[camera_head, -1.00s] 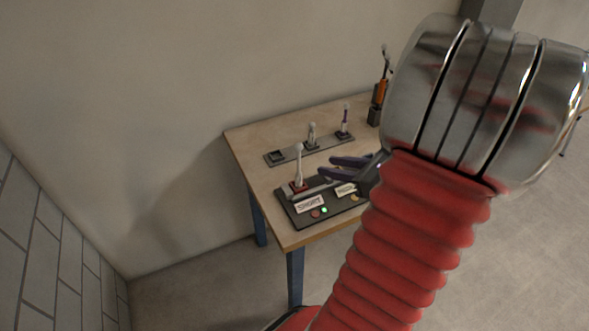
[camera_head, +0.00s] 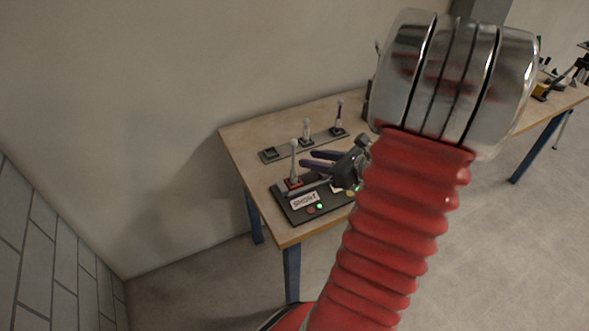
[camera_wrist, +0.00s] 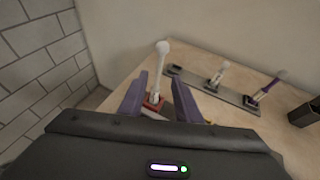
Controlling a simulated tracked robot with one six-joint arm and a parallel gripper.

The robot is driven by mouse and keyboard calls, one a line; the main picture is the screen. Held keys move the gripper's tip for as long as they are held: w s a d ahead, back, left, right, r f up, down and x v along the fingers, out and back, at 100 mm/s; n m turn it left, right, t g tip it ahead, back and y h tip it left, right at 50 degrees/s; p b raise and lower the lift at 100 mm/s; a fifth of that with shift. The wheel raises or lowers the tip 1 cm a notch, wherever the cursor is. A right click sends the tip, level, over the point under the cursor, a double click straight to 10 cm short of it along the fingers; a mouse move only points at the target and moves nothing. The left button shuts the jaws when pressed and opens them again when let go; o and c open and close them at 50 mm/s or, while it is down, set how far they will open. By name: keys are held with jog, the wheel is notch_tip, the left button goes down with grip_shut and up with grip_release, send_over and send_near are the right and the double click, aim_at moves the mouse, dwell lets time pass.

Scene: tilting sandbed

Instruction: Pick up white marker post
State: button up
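The white marker post (camera_head: 294,160) stands upright in a red square base at the left end of a dark panel (camera_head: 290,209) with a "SHORT" label. My gripper (camera_head: 305,164) is open, with its purple fingers pointing left towards the post and apart from it in the head view. In the wrist view the white post (camera_wrist: 160,68) rises between and beyond the two fingers of my gripper (camera_wrist: 157,82). Its red base (camera_wrist: 154,102) shows between the fingers. My arm hides the right part of the panel in the head view.
A grey rail (camera_head: 290,151) behind the panel has an empty square socket at left and two more posts, one grey-white (camera_head: 306,130) and one purple (camera_head: 339,114). The wooden table (camera_head: 240,140) stands by a wall. A dark holder (camera_wrist: 304,113) is at right in the wrist view.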

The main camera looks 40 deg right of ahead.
aim_at(294, 169)
jog(key=shift+x, duration=1.35)
jog(key=shift+w+f, duration=0.1)
jog(key=shift+x, duration=2.5)
jog(key=shift+a, duration=0.15)
jog(key=shift+c, duration=0.2)
grip_shut()
